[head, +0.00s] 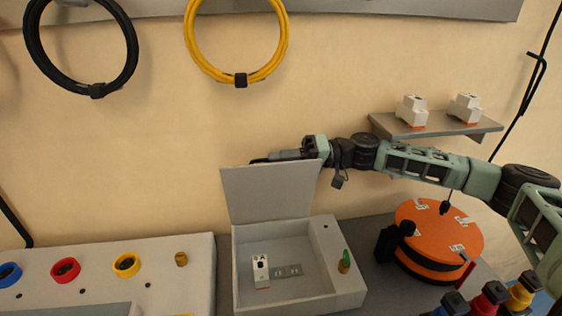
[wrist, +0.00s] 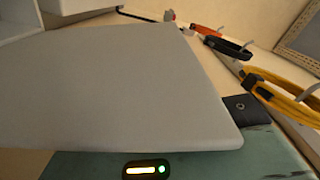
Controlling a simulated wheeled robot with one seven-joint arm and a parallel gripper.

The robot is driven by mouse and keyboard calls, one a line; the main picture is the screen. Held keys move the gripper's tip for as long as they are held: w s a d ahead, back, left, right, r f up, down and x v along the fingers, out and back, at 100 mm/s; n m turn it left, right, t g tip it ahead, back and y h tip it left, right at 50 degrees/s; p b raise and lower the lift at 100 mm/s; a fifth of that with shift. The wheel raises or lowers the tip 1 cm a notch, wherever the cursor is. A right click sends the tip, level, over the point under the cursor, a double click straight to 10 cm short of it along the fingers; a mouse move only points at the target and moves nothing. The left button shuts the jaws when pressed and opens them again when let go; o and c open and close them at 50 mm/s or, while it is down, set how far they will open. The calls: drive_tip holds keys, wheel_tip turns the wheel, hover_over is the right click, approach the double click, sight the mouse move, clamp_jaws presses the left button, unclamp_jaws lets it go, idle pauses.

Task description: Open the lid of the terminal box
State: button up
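The terminal box (head: 342,279) is a light grey box on the bench in the head view. Its lid (head: 268,192) stands up at the box's back edge, so the box is open. Inside I see a small white module (head: 260,271) and a metal strip (head: 288,271). My gripper (head: 262,160) is behind the lid's top edge, its fingertips mostly hidden by the lid. In the wrist view the lid (wrist: 120,90) fills most of the picture and covers the fingers. I cannot tell whether the fingers touch the lid or are shut.
An orange round reel (head: 438,230) stands right of the box, below my arm. A wall shelf (head: 435,126) holds two white modules. A grey panel with coloured sockets (head: 200,262) is at left. Black (head: 97,90) and yellow (head: 240,80) cable coils hang above.

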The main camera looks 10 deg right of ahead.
drive_tip(key=o, duration=0.4)
drive_tip(key=d+b, duration=0.5)
drive_tip(key=d, duration=0.7)
drive_tip(key=shift+b, duration=0.3)
